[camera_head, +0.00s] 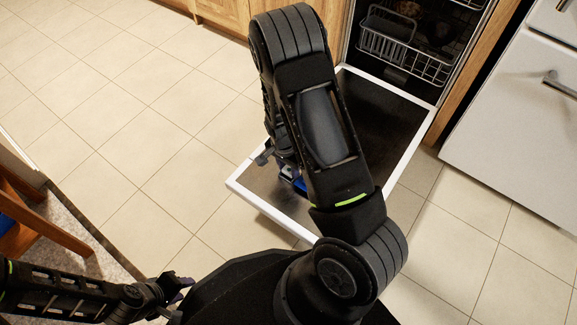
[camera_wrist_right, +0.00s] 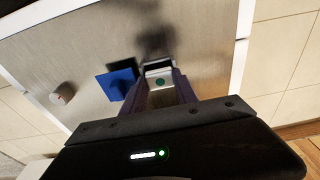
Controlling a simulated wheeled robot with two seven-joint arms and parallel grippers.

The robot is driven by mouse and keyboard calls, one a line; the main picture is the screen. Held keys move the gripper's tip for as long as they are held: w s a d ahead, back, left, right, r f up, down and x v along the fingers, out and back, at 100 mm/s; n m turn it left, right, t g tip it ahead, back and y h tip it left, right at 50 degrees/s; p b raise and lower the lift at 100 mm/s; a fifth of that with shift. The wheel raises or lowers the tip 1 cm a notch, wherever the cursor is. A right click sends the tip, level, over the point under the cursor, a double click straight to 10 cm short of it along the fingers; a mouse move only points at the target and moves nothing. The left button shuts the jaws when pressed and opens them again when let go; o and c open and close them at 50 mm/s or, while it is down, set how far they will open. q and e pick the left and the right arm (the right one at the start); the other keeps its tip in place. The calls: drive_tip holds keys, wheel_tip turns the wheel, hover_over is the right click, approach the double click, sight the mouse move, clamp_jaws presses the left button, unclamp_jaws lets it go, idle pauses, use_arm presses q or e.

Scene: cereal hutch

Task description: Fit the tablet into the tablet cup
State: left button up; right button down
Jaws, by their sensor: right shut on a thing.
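The tablet (camera_wrist_right: 159,77), a small whitish block with a dark top band and a green dot, is between the purplish fingers of my right gripper (camera_wrist_right: 160,88), shut on it. The blue tablet cup (camera_wrist_right: 117,78) is on the inner face of the open dishwasher door, just left of the tablet in the wrist view. The tablet looks apart from it, with a shadow on the metal behind. In the head view my right arm hides most of this; a bit of blue (camera_head: 298,185) shows beside the gripper. My left gripper (camera_head: 178,295) is open and empty at lower left.
The dishwasher door (camera_head: 235,184) lies open with a white rim. A rack (camera_head: 402,46) stands inside the machine behind it. A round knob (camera_wrist_right: 62,93) sits on the door. A wooden chair (camera_head: 40,233) is at left; a white drawer unit (camera_head: 508,118) is at right.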

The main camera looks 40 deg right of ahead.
drive_tip(key=shift+f, duration=0.1)
idle(0.5)
drive_tip(key=c, duration=0.9)
unclamp_jaws()
drive_tip(key=shift+s, duration=0.1)
drive_tip(key=shift+o, duration=0.2)
drive_tip(key=r+p, duration=0.1)
drive_tip(key=r, duration=0.1)
drive_tip(key=r+p, duration=0.1)
drive_tip(key=r, duration=0.2)
drive_tip(key=a+r+p, duration=0.1)
drive_tip(key=r+p, duration=0.1)
drive_tip(key=shift+r, duration=0.4)
